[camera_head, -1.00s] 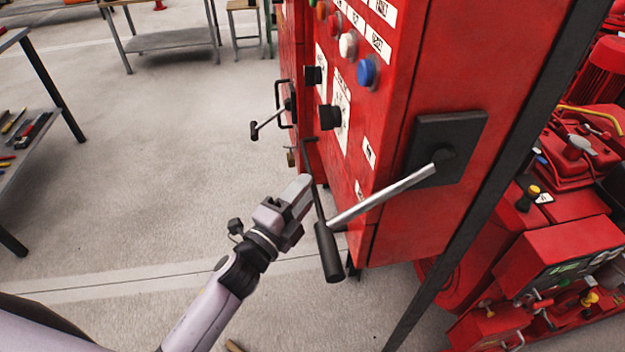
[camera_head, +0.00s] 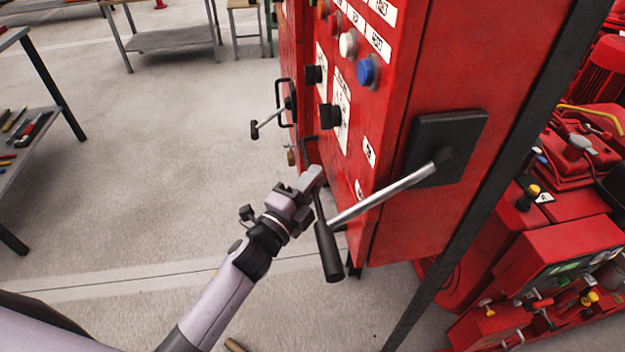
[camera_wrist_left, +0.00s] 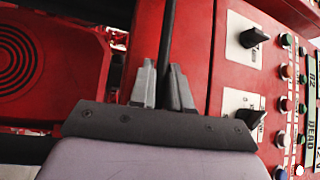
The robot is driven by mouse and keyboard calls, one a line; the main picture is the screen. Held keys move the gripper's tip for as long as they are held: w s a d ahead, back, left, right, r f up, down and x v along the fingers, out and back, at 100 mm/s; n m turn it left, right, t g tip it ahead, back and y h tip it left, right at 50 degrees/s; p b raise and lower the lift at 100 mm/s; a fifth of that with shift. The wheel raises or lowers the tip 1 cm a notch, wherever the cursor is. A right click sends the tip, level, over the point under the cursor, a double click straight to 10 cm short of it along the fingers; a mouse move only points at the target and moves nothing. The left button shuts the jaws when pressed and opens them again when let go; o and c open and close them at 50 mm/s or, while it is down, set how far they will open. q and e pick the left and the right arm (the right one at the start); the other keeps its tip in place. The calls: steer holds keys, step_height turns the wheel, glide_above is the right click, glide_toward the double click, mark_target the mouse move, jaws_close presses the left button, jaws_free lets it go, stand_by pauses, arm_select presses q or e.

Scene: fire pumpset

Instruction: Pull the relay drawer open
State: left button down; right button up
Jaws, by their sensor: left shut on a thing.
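The red cabinet (camera_head: 388,215) stands right of centre in the head view. A thin black upright handle bar (camera_head: 320,208) runs along its front, low down; the wrist view shows it as a dark bar (camera_wrist_left: 167,35) in front of a plain red front panel (camera_wrist_left: 193,50), which I take as the relay drawer's front. My left gripper (camera_head: 314,178) reaches it from the lower left. In the wrist view its grey fingers (camera_wrist_left: 162,88) are shut on the bar. The bar's lower part is hidden behind a lever grip. I cannot tell whether the panel stands out. My right gripper is not in view.
A silver lever (camera_head: 385,197) with a black grip (camera_head: 328,252) juts from the cabinet side, close to my left gripper. Knobs and a blue button (camera_head: 367,71) sit above. Red pump machinery (camera_head: 560,250) is at right. Open floor (camera_head: 170,190) lies left.

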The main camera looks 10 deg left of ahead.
arm_select(q)
steer(key=s+a+p, duration=0.1)
steer(key=s+a, duration=0.3)
steer(key=a, duration=0.7)
steer(key=s+a+p, duration=0.1)
steer(key=s+a, duration=0.4)
steer(key=a, duration=0.6)
steer(key=shift+s+a, duration=0.2)
steer(key=c, duration=1.2)
jaws_free()
steer(key=b+v, duration=0.1)
steer(key=v, duration=0.6)
steer(key=shift+s, duration=0.1)
